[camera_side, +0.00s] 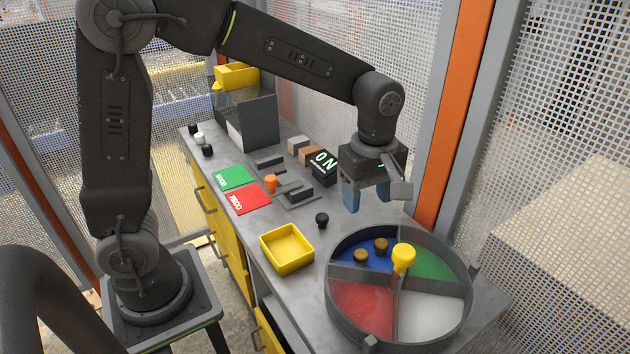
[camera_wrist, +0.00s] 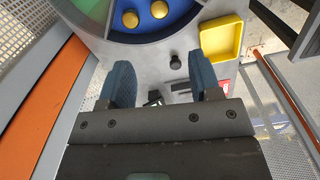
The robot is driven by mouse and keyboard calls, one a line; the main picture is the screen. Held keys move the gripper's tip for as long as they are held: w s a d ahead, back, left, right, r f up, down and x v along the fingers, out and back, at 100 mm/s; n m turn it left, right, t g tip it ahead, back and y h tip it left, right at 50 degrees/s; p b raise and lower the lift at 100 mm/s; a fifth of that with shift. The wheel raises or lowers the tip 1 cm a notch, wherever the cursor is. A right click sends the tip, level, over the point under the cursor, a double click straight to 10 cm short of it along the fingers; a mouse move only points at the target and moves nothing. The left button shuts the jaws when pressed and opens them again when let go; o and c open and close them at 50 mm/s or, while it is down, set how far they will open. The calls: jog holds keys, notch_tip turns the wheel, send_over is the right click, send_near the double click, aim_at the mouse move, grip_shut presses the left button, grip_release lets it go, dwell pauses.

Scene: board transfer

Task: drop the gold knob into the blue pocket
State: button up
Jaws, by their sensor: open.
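The round tray (camera_side: 331,285) has four pockets, with the blue pocket (camera_side: 345,247) at its back left. Two gold knobs, one (camera_side: 361,256) at the front and one (camera_side: 381,245) behind it, lie in the blue pocket, apart from each other. They also show on the blue floor in the wrist view, one (camera_wrist: 130,18) left of the other (camera_wrist: 159,9). A brighter yellow knob (camera_side: 403,257) stands where the dividers meet. My gripper (camera_side: 376,202) is open and empty above the bench, behind the tray. Its blue fingers (camera_wrist: 160,62) are spread with nothing between them.
A black knob (camera_side: 321,220) stands on the bench near the yellow square tray (camera_side: 287,248). An orange knob (camera_side: 271,184) stands by the red card (camera_side: 248,199) and green card (camera_side: 234,178). Several blocks (camera_side: 323,166) and a grey bin (camera_side: 248,118) are farther back.

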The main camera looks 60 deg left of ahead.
jog(key=s+a+r+m+t, duration=0.2)
jog(key=s+a+r+m, duration=0.1)
jog(key=s+m, duration=0.5)
jog(key=s+a+r+m+t, duration=0.2)
jog(key=s+a+m+t, duration=0.1)
jog(key=s+m, duration=0.5)
jog(key=shift+s+a+r+t, duration=0.2)
jog(key=shift+a+r+t, duration=0.1)
jog(key=shift+a+r, duration=0.15)
jog(key=shift+o, duration=0.2)
